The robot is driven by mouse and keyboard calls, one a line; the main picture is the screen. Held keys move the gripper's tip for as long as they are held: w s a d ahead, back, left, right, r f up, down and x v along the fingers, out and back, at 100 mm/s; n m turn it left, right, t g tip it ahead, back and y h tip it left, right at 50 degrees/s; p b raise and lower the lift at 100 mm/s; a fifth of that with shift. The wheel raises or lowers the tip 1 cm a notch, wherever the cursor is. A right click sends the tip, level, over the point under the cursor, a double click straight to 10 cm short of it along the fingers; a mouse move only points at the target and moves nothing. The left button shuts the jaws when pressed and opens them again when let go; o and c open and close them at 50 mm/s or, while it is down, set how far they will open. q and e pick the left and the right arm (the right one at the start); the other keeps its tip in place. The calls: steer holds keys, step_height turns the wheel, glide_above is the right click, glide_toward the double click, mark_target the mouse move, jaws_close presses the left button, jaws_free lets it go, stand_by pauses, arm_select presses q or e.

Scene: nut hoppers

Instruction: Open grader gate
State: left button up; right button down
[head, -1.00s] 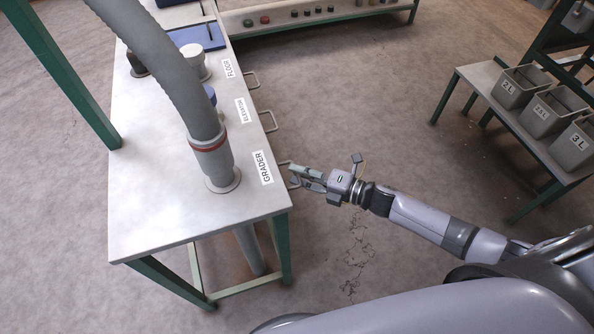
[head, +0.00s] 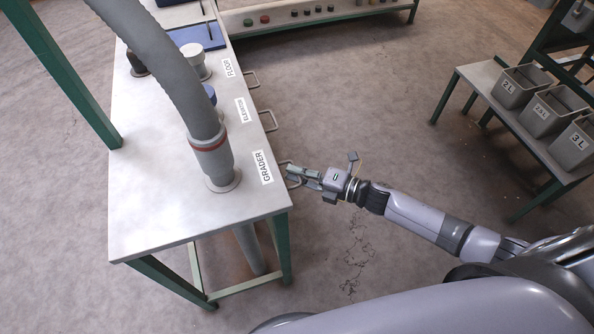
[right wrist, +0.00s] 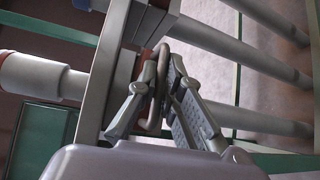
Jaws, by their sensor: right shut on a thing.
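The grader gate handle (head: 284,167) is a grey metal loop on the right edge of the white table, beside the "GRADER" label (head: 263,167). My right gripper (head: 292,173) is at this handle. In the right wrist view my gripper (right wrist: 163,75) is shut on the handle (right wrist: 157,105), whose bar passes between the two fingers. The gate plate itself is hidden under the table top. A grey hose (head: 208,150) with a red ring enters the table top beside the label. My left gripper is not in view.
The elevator handle (head: 268,121) and floor handle (head: 252,80) stick out farther along the same table edge (head: 150,232). Labelled grey bins (head: 540,114) stand on a bench at the right. Clear floor (head: 370,110) lies between table and bench.

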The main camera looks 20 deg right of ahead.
stand_by(0.5)
steer(key=d+b, duration=0.1)
steer(key=d, duration=0.6)
steer(key=shift+b, duration=0.4)
steer(key=shift+w, duration=0.1)
steer(key=c, duration=1.7)
jaws_free()
steer(key=shift+a, duration=0.1)
